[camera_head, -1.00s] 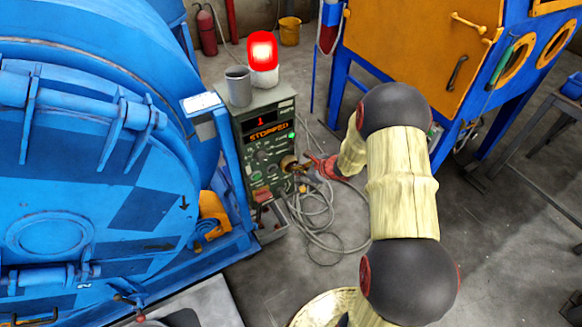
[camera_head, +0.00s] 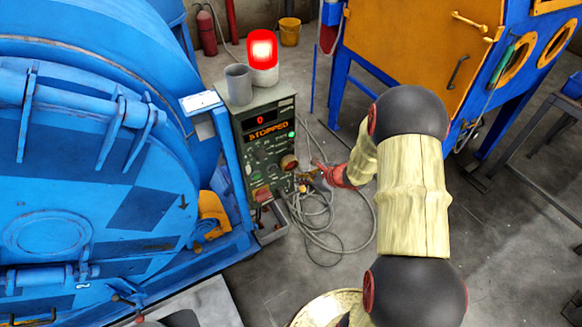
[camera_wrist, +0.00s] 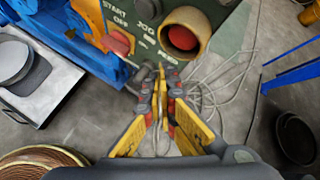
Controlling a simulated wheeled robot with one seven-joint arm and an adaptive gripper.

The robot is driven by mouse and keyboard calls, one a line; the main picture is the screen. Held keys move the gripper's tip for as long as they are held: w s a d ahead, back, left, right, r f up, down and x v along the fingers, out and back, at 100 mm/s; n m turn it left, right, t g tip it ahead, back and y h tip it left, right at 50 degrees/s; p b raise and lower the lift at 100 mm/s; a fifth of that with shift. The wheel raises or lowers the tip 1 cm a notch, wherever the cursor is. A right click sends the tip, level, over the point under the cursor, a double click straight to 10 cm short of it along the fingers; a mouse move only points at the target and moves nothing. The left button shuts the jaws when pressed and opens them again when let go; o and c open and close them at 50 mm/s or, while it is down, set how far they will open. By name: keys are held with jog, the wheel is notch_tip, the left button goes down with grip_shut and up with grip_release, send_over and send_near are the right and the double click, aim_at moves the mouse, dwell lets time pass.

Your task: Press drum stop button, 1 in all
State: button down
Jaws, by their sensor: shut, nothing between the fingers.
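The drum's control panel (camera_head: 258,180) is a grey-green box beside the blue drum. Its display reads "0" and "STOPPED". A big red round button (camera_wrist: 183,37) in a yellow collar is on the panel in the wrist view; its collar also shows in the head view (camera_head: 289,162). My gripper (camera_wrist: 162,72) is shut and empty, with its fingertips just below and left of that button in the wrist view, apparently apart from it. In the head view my gripper (camera_head: 309,176) is just right of the panel.
A red switch (camera_wrist: 118,43) sits left of the button under "START OFF". A lit red beacon (camera_head: 262,50) and a grey cup (camera_head: 238,85) stand on the panel. Loose cables (camera_head: 325,235) lie on the floor. An orange and blue cabinet (camera_head: 415,45) stands at the back right.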

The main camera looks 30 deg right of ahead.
jog(key=shift+s, duration=1.25)
jog(key=s+a+r+n+g+y, duration=0.3)
jog(key=s+a+r+n+g, duration=0.3)
jog(key=s+a+r+n, duration=0.7)
jog(key=s+a+r+n+t+h+p, duration=0.1)
jog(key=s+r+n+h, duration=0.1)
jog(key=s+r+n, duration=0.2)
jog(key=s+a+r+n+t+h+p, duration=0.1)
jog(key=s+r+n, duration=0.3)
jog(key=r, duration=0.7)
jog(key=s+a+r+n+h, duration=0.2)
jog(key=s+r+n+h, duration=0.1)
jog(key=r+n, duration=0.4)
jog(key=shift+s+a+r+t+p, duration=0.15)
jog(key=shift+s+r+t+p, duration=0.3)
jog(key=shift+s, duration=0.25)
